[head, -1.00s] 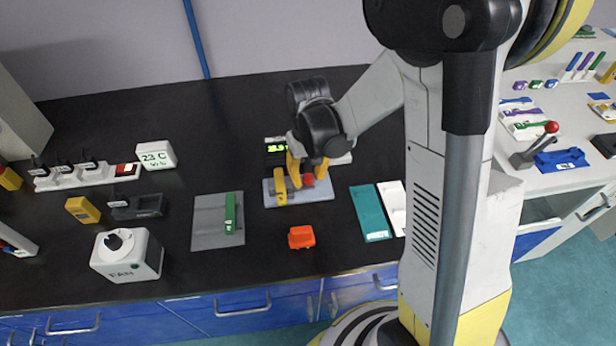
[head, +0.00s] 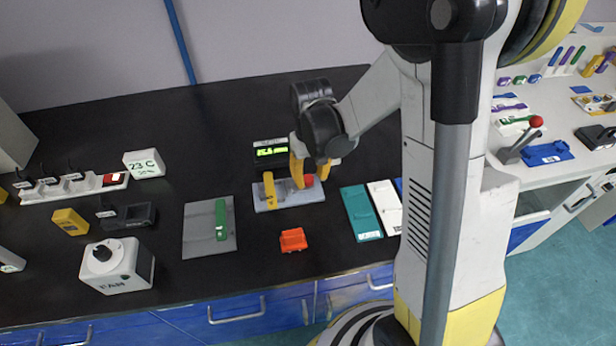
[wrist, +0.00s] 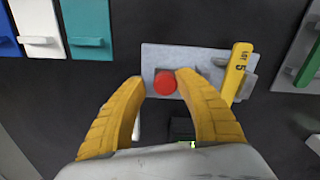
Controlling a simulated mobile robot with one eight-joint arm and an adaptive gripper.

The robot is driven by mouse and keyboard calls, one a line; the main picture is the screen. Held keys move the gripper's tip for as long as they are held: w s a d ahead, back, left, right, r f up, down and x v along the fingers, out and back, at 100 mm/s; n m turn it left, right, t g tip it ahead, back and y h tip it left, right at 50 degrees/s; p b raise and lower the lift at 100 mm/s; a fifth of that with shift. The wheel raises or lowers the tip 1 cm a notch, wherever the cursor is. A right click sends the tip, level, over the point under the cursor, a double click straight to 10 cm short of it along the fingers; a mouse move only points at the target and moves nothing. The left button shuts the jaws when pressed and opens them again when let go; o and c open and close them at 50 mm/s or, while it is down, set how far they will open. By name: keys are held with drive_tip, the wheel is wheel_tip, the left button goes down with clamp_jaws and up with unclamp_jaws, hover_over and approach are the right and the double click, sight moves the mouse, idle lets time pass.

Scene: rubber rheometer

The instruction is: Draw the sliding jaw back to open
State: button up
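The device is a light grey plate (head: 290,198) with a yellow bar (head: 268,190) across its left part and a red round knob (head: 309,181) at its right. In the wrist view the bar reads "LOT 5" (wrist: 236,72) and the knob (wrist: 165,82) lies between my two yellow fingertips. My gripper (head: 309,180) is down at the plate, fingers apart around the knob. In the wrist view the right finger meets the knob's edge, while a small gap shows at the left finger. The jaw's own body under the knob is mostly hidden.
A green-lit display (head: 272,152) stands close behind the plate. An orange block (head: 293,239) lies in front. A grey mat with a green bar (head: 221,219) is to the left; teal (head: 361,213) and white (head: 385,207) plates are to the right.

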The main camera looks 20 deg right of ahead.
sight(310, 178)
drive_tip(key=shift+r, duration=0.1)
drive_tip(key=shift+a+r, duration=0.1)
drive_tip(key=shift+r, duration=0.15)
wheel_tip(310, 178, up, 11)
drive_tip(key=shift+r, duration=0.2)
idle(0.5)
drive_tip(key=s+a+r+t, duration=0.1)
drive_tip(key=s+r+t, duration=0.2)
drive_tip(key=s, duration=0.3)
drive_tip(key=s+a+r+t, duration=0.2)
drive_tip(key=s+r+t, duration=0.1)
drive_tip(key=s, duration=0.3)
drive_tip(key=shift+s+m+t, duration=0.2)
drive_tip(key=shift+m+t, duration=0.2)
drive_tip(key=shift+t, duration=0.2)
